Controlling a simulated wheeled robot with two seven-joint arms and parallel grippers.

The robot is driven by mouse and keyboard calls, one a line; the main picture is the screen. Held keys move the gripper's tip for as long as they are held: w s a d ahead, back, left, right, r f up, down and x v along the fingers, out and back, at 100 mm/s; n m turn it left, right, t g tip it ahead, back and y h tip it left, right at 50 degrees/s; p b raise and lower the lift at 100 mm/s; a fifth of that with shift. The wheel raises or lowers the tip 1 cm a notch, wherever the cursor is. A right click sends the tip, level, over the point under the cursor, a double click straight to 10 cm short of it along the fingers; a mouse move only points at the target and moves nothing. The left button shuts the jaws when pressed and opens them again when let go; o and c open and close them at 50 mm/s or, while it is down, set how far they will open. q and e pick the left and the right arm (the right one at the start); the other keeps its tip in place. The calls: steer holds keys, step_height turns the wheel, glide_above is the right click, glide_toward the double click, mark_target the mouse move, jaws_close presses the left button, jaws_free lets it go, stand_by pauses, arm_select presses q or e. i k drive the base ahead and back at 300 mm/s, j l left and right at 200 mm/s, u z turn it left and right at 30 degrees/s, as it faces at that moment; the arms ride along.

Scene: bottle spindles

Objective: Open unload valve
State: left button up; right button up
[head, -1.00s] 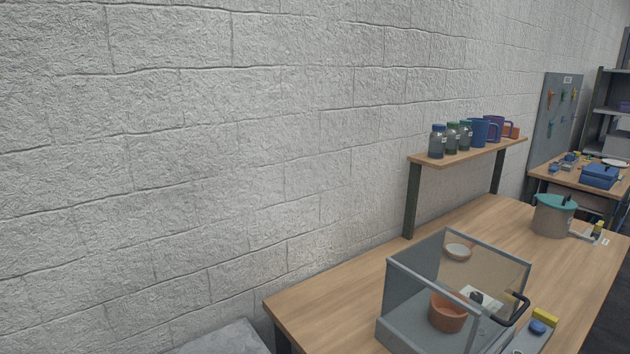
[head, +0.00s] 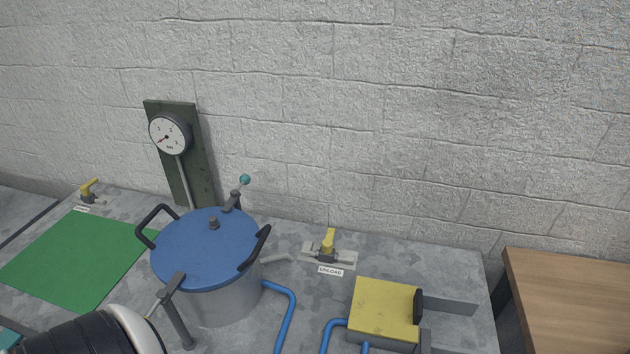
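The unload valve (head: 328,246) has a yellow handle standing upright on a small light plate at the back of the grey metal bench, with a white label (head: 331,271) reading UNLOAD in front of it. A pipe runs from it to a pot (head: 214,296) with a blue lid and black handles. A dark and white rounded part at the lower left looks like my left arm. Neither gripper shows in the head view.
A gauge (head: 170,135) stands on a dark green board (head: 196,160). Another yellow valve (head: 88,188) and a green mat (head: 80,258) are left. A yellow box (head: 384,309) with blue hoses stands right, near a wooden table (head: 570,290).

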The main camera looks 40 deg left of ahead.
mark_target(327, 243)
steer(key=u, duration=1.3)
steer(key=k, duration=0.05)
